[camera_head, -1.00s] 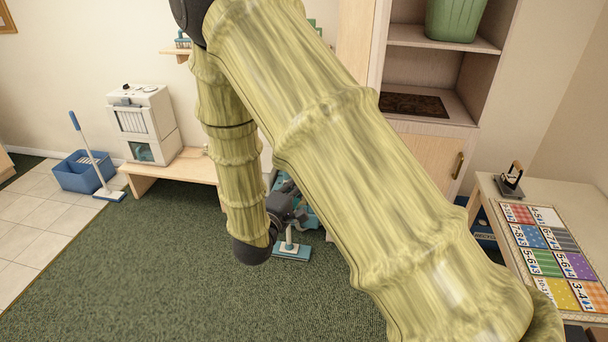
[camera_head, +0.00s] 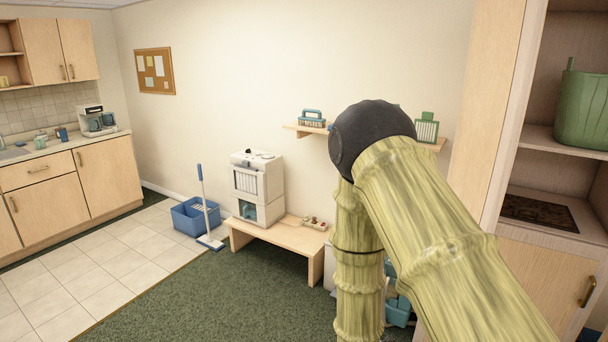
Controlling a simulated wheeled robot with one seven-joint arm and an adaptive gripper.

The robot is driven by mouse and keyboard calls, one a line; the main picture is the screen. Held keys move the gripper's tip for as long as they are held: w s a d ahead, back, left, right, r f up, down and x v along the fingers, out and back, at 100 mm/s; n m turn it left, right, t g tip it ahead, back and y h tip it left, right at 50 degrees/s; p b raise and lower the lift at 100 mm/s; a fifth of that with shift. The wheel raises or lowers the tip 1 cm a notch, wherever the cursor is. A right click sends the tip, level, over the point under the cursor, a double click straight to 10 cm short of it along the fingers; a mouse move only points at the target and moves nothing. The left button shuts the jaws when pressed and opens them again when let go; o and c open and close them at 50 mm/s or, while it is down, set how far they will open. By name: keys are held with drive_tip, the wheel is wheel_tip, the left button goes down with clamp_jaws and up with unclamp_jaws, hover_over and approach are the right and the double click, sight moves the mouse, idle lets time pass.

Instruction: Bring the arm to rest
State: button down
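My arm (camera_head: 430,240) rises from the lower right of the head view, bends at a dark round elbow joint (camera_head: 368,135), and its forearm (camera_head: 358,265) hangs straight down past the bottom edge. My gripper is below the picture and out of sight. I cannot tell whether it holds anything.
A low wooden bench (camera_head: 278,236) with a white appliance (camera_head: 256,180) stands against the wall, left of my forearm. A blue bucket (camera_head: 195,217) and mop (camera_head: 204,203) stand further left. A tall cabinet (camera_head: 490,110) is on the right. Green carpet (camera_head: 215,300) in front is clear.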

drive_tip(key=s+f+m+g+y+b, duration=0.2)
drive_tip(key=s+f+m+g+y, duration=0.4)
drive_tip(key=s+f, duration=1.5)
drive_tip(key=s+f+m+g+y, duration=0.1)
drive_tip(key=s+f+g+y, duration=0.1)
drive_tip(key=s, duration=1)
drive_tip(key=f+g, duration=0.1)
drive_tip(key=g, duration=0.1)
drive_tip(key=shift+a+f+m+g, duration=0.2)
drive_tip(key=shift+m+g, duration=0.1)
drive_tip(key=shift+g, duration=0.1)
drive_tip(key=shift+d, duration=0.1)
